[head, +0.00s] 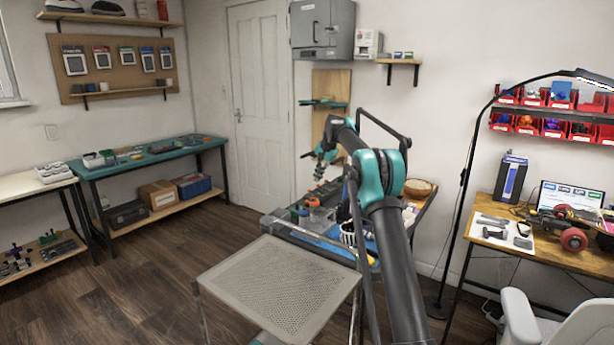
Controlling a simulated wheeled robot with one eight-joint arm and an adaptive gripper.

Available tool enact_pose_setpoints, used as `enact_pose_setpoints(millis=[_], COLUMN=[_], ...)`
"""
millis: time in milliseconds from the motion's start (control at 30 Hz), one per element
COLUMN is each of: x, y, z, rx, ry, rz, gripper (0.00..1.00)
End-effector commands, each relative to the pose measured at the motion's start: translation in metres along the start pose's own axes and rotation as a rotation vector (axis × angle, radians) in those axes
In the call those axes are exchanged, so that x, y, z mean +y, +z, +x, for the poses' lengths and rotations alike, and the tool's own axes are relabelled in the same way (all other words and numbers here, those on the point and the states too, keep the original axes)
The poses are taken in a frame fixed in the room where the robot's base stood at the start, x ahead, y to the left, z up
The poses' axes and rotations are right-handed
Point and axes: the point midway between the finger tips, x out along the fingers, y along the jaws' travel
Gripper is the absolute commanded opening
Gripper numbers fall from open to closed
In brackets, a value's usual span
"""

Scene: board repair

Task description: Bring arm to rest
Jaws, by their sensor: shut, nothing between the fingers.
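My arm rises from the lower right of the head view and bends at a large teal joint. Its forearm reaches away toward the back wall and turns down at the wrist. My gripper (319,174) is small and far off at the end of the arm, pointing down. It is shut with nothing held. It shows in front of the wall beside the white door, above the left part of the cluttered workbench. My arm hides part of that bench.
A perforated grey tray top (283,285) is in front. A teal workbench (150,157) stands at the left. A wooden desk (485,208) with a skateboard-like board (563,222), a black lamp (468,165) and a white chair (523,318) are at the right. Floor is free at left.

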Motion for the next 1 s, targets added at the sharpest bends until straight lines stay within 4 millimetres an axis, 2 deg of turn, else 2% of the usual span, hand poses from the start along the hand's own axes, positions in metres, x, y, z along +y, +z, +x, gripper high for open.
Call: enact_pose_setpoints(millis=[200,467,767,1000], x=[0.036,0.089,0.163,0.231], y=[0.026,0.07,0.138,0.202], z=[-0.025,-0.048,-0.062,-0.065], rx=[0.033,0.069,0.109,0.138], ry=[0.015,0.038,0.068,0.096], rz=[-0.074,-0.163,-0.266,-0.349], gripper=[0.0,0.0,0.0,0.0])
